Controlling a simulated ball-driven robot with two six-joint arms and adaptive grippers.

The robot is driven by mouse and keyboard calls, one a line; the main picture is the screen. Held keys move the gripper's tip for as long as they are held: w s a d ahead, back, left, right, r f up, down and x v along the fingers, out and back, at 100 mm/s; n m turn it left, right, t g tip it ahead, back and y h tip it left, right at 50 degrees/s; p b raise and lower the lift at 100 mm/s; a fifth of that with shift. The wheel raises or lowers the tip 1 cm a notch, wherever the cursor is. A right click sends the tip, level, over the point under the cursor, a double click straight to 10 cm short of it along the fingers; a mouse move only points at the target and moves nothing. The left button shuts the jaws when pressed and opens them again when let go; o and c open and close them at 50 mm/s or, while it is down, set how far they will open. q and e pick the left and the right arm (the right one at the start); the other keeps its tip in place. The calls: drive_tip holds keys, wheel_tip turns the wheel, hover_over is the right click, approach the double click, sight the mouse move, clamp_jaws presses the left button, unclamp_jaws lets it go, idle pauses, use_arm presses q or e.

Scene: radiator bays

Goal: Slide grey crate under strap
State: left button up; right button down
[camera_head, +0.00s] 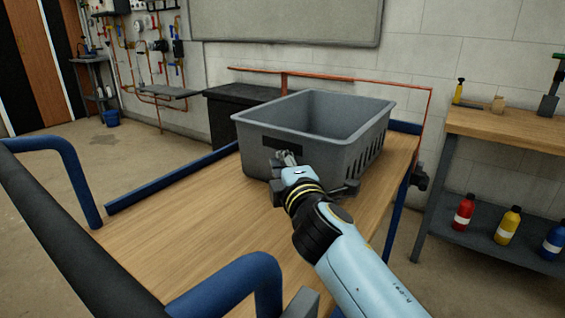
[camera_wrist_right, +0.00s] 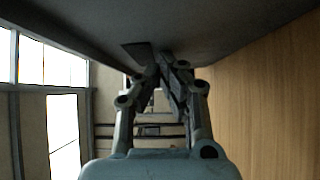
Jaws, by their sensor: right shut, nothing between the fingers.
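The grey crate (camera_head: 318,147) stands upright and empty on the wooden top (camera_head: 190,235) of a cart, near its far end. A dark slot shows in its near face. My right gripper (camera_head: 285,157) is at the lower part of that near face, with its fingers closed together and empty. In the right wrist view the closed fingertips (camera_wrist_right: 163,65) are close beside the crate's dark wall (camera_wrist_right: 220,30); I cannot tell whether they touch it. I cannot make out a strap for certain. My left gripper is not in view.
Blue rails (camera_head: 165,186) edge the cart top, with a dark bar (camera_head: 55,240) at the near left. A thin copper-coloured pipe (camera_head: 350,79) runs behind the crate. A bench (camera_head: 500,130) with bottles below stands at right. The wood left of the crate is clear.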

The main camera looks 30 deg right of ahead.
drive_tip(key=w+d, duration=0.3)
drive_tip(key=d, duration=0.2)
drive_tip(key=w+d+b, duration=0.1)
drive_tip(key=w+d, duration=0.2)
drive_tip(key=d, duration=0.2)
drive_tip(key=w+d+b, duration=0.1)
drive_tip(key=w+d, duration=0.3)
drive_tip(key=d, duration=0.1)
drive_tip(key=shift+d, duration=0.1)
drive_tip(key=shift+w+d, duration=0.1)
